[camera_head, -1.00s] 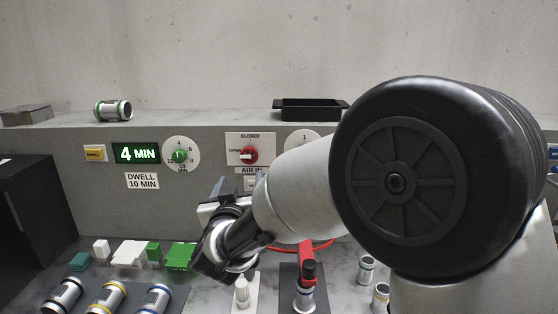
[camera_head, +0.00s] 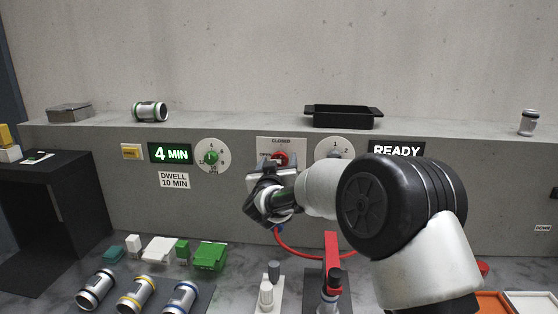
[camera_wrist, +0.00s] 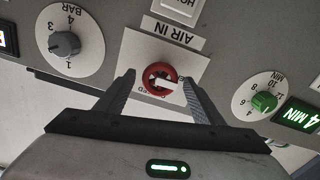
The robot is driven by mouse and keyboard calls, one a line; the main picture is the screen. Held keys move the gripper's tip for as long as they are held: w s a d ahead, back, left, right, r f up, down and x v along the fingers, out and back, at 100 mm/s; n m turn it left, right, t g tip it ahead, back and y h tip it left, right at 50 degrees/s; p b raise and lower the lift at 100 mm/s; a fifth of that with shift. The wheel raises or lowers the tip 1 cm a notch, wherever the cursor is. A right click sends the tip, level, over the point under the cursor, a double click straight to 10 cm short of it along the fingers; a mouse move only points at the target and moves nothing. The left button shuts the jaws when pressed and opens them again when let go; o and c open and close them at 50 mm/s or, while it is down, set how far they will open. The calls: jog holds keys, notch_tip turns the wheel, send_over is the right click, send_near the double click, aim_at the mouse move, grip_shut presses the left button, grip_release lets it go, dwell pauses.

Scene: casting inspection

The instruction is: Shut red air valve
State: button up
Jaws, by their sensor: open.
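The red air valve (camera_wrist: 160,78) is a round red knob with a white handle, on a white plate (camera_wrist: 135,48) labelled AIR IN, upside down in the wrist view. Its handle lies roughly level, across the CLOSED mark's direction and towards the OPEN side. In the head view the valve (camera_head: 281,157) shows just above my gripper (camera_head: 272,166), which hides its lower part. My gripper (camera_wrist: 159,79) is open. Its two fingers stand either side of the knob in the wrist view; whether they touch it cannot be told.
A grey BAR dial (camera_wrist: 65,44) and a green MIN dial (camera_wrist: 263,102) flank the valve. A red hose (camera_head: 290,250) hangs below the panel. A black tray (camera_head: 343,117) stands on the ledge. Several cylinders and coloured blocks lie on the bench below.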

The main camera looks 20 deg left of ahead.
jog(key=shift+w+a, duration=0.1)
jog(key=shift+w, duration=0.45)
jog(key=c, duration=1.1)
jog(key=shift+o, duration=0.2)
